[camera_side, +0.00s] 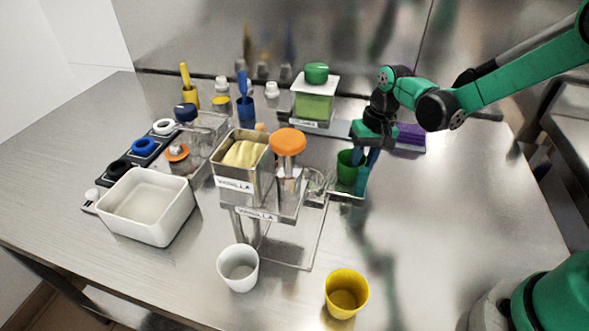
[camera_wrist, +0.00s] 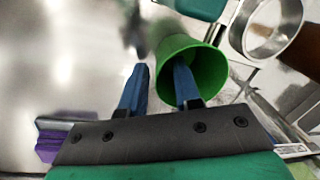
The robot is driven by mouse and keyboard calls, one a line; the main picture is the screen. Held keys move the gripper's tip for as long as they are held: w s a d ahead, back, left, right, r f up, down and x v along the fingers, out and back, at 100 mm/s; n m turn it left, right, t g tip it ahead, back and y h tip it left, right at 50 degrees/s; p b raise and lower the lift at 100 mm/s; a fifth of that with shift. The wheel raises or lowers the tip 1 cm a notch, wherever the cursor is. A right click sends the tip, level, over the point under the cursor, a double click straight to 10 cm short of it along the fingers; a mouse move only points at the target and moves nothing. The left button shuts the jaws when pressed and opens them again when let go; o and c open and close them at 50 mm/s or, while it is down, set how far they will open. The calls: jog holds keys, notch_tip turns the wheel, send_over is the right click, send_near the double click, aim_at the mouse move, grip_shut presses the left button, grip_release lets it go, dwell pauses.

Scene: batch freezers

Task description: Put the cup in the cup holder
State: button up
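A green cup (camera_side: 347,168) stands right of the stand with the vanilla tub; in the wrist view the green cup (camera_wrist: 206,62) shows its open mouth. My gripper (camera_side: 366,172) is at the cup's right side, pointing down. In the wrist view my gripper (camera_wrist: 160,72) has its blue fingers apart, one inside the cup's mouth and one outside, with the cup's wall between them and a gap visible. A metal ring (camera_wrist: 272,28), seemingly the cup holder, is empty beside the cup; the cup holder (camera_side: 317,182) also shows in the side view.
A vanilla tub (camera_side: 241,172) and an orange-topped part (camera_side: 287,143) sit on the metal stand. A white cup (camera_side: 238,268) and yellow cup (camera_side: 347,293) stand in front. A green-lidded container (camera_side: 315,100) and purple block (camera_side: 410,137) are behind. The right table is clear.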

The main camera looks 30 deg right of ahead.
grip_shut()
jog(key=shift+r, duration=0.15)
notch_tip(320, 180, up, 19)
send_over(317, 183)
jog(key=f, duration=1.3)
jog(key=shift+d+f, duration=0.35)
jog(key=shift+s+f, duration=0.1)
jog(key=shift+f, duration=1.85)
